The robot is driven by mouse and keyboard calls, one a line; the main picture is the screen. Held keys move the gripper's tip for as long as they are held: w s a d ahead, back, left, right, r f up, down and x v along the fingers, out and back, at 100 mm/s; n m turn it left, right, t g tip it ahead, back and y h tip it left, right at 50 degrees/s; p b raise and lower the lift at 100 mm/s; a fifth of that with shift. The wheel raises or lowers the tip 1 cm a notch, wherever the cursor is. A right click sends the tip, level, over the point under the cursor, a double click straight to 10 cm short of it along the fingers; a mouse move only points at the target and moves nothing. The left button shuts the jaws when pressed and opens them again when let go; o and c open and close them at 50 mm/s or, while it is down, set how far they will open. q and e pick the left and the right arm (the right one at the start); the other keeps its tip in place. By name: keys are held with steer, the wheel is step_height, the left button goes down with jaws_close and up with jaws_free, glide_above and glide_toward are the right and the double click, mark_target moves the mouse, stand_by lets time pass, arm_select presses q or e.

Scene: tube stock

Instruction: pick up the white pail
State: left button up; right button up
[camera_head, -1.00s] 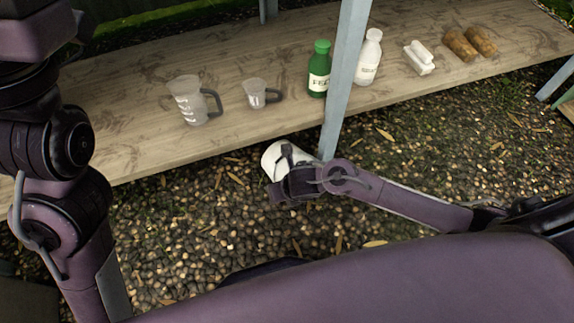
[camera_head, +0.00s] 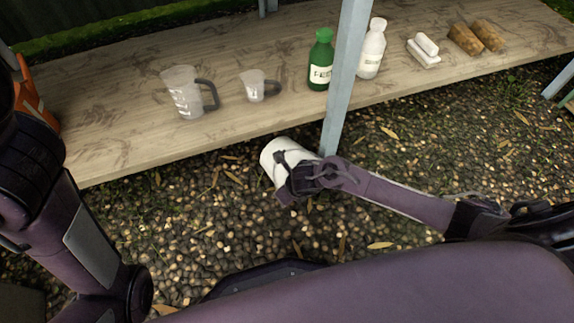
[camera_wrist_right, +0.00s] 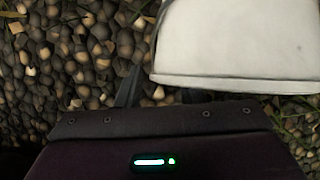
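The white pail (camera_head: 270,160) is tilted in the head view, on or just above the gravel at the front edge of the low wooden shelf. My right gripper (camera_head: 284,172) is at the pail's near side, its dark finger overlapping the pail. In the right wrist view the pail (camera_wrist_right: 235,45) fills the upper right. There my right gripper's fingers (camera_wrist_right: 162,88) stand apart, one left of the pail, the other partly hidden by it. I see no clear grip. My left arm shows at the left, but its gripper is out of view.
The shelf (camera_head: 120,115) holds a large measuring jug (camera_head: 183,92), a small one (camera_head: 252,85), a green bottle (camera_head: 320,62), a white bottle (camera_head: 372,50), white blocks (camera_head: 424,50) and brown rolls (camera_head: 466,39). A pale post (camera_head: 345,80) rises beside the pail. Gravel in front is clear.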

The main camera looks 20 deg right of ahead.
steer(key=shift+r, duration=0.1)
steer(key=shift+c, duration=0.4)
jaws_close()
